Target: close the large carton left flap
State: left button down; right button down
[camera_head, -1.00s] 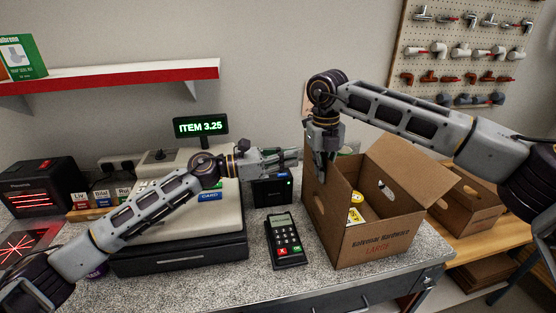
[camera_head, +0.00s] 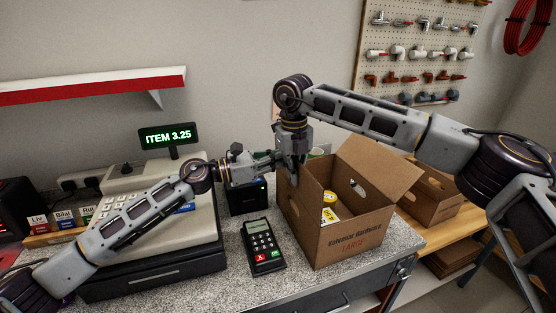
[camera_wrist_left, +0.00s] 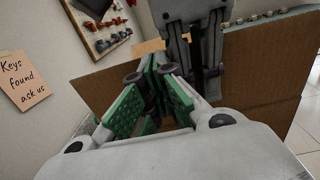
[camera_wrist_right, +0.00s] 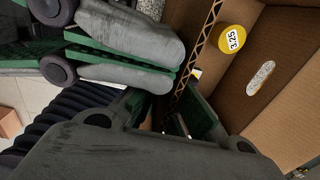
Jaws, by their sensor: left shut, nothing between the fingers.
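The large carton (camera_head: 345,240) stands open on the counter, with a wide flap (camera_head: 380,168) raised on its right. Its left side panel (camera_head: 303,215) stands upright; where wall ends and left flap begins is hard to tell. My right gripper (camera_head: 293,180) points down at the carton's upper left edge. In the right wrist view its fingers (camera_wrist_right: 168,115) lie on both sides of a corrugated cardboard edge (camera_wrist_right: 200,50); their grip is unclear. My left gripper (camera_head: 277,158) is shut and empty beside that corner, close to my right gripper; its green-padded fingers (camera_wrist_left: 155,85) show in the left wrist view.
A card terminal (camera_head: 262,246) lies in front of the carton's left side. A small black box (camera_head: 247,197) and the cash register (camera_head: 160,272) stand further left. A yellow-labelled item (camera_head: 329,197) is inside the carton. Another carton (camera_head: 430,193) stands on the wooden bench at right.

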pick_arm(q)
jog(key=shift+d, duration=0.1)
pick_arm(e)
jog(key=shift+a, duration=0.1)
pick_arm(q)
jog(key=shift+w+d+r, duration=0.1)
jog(key=shift+w+d, duration=0.15)
jog(key=shift+d, duration=0.4)
pick_arm(e)
jog(key=shift+a, duration=0.1)
jog(key=shift+s, duration=0.1)
jog(key=c, duration=1.7)
grip_release()
jog(key=shift+a, duration=0.1)
pick_arm(q)
jog(key=shift+s+r, duration=0.1)
jog(key=shift+s, duration=0.05)
jog(key=shift+d, duration=0.1)
